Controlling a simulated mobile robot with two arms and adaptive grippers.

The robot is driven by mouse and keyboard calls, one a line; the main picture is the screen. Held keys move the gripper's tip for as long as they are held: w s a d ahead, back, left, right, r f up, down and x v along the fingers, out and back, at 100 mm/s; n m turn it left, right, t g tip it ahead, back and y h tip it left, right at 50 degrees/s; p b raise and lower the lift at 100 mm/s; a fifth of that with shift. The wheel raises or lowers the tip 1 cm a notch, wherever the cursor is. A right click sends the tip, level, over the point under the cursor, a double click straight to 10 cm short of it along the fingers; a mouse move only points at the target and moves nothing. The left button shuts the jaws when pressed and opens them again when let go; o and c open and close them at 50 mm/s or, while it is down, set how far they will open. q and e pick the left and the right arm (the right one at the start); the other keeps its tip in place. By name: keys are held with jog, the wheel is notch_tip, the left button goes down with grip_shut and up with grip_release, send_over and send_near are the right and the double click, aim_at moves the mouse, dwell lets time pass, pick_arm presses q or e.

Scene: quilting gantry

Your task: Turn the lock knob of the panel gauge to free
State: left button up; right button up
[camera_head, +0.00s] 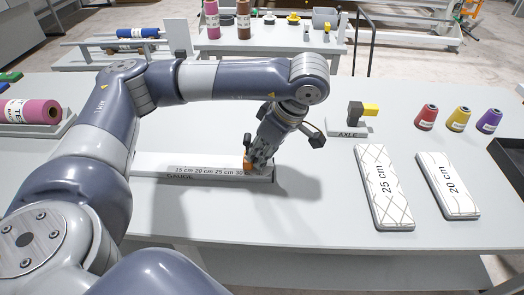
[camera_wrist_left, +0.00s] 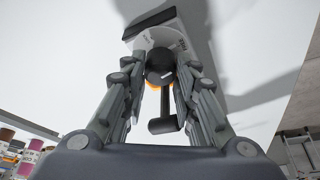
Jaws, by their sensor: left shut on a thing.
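The panel gauge (camera_head: 205,172) is a long white bar on the table, marked "GAUGE" and with a scale from 15 cm to 30 or so. My left gripper (camera_head: 256,163) is at the gauge's right end, pointing down, with an orange part (camera_head: 247,166) beside its fingers. In the left wrist view a dark round knob (camera_wrist_left: 160,66) with a lever-like arm (camera_wrist_left: 163,124) sits between the fingers, with orange behind it. The fingers are shut on the knob. Its setting cannot be read. My right gripper is not in view.
Right of the gauge lie a 25 cm panel (camera_head: 384,187) and a 20 cm panel (camera_head: 447,185). A pink roll (camera_head: 34,112) lies at left. The table front is clear.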

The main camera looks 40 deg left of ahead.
pick_arm(q)
jog(key=o, duration=1)
jog(key=shift+o, duration=0.2)
jog(key=v, duration=1.2)
jog(key=shift+w, duration=0.1)
